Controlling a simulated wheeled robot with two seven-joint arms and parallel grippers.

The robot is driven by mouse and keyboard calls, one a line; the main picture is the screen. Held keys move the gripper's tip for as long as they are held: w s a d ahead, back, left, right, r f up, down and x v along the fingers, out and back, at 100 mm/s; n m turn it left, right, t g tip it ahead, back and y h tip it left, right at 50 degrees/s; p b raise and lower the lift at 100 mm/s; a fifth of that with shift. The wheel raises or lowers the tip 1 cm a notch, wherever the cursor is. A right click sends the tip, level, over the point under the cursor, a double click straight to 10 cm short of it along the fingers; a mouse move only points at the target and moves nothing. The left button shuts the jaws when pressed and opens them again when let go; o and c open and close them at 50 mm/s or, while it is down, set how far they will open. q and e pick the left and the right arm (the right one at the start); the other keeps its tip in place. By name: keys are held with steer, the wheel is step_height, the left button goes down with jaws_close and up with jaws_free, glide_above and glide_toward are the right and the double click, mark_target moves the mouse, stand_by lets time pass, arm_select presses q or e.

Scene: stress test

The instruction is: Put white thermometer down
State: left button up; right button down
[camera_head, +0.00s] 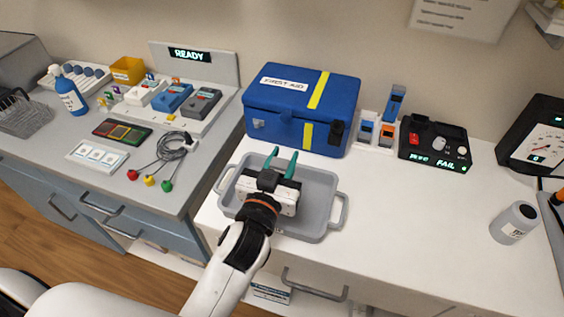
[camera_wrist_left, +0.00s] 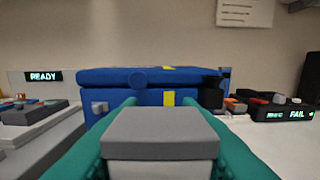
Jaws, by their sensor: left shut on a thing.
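My left gripper (camera_head: 281,165) reaches over the grey tray (camera_head: 318,222) on the white counter, its green fingers pointing towards the blue first aid box. In the left wrist view the gripper is shut on a white block with a grey top, which I take for the white thermometer (camera_wrist_left: 160,135). It sits between the two green fingers and hides what lies beyond its lower part. In the head view the gripper mostly hides it, and I cannot tell its height above the tray. My right gripper is not in view.
The blue first aid box (camera_head: 270,103) stands behind the tray. Small devices (camera_head: 367,128) and a black unit reading FAIL (camera_head: 432,143) stand to its right. A grey-white bottle (camera_head: 513,223) is at far right. The counter's middle right is clear. A device rack (camera_head: 205,108) is at left.

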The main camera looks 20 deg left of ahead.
arm_select(q)
steer(key=shift+f, duration=0.1)
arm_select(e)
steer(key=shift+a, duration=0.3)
arm_select(q)
steer(key=shift+f, duration=0.1)
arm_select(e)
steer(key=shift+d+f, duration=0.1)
arm_select(q)
steer(key=o, duration=1.1)
steer(key=shift+c, duration=0.2)
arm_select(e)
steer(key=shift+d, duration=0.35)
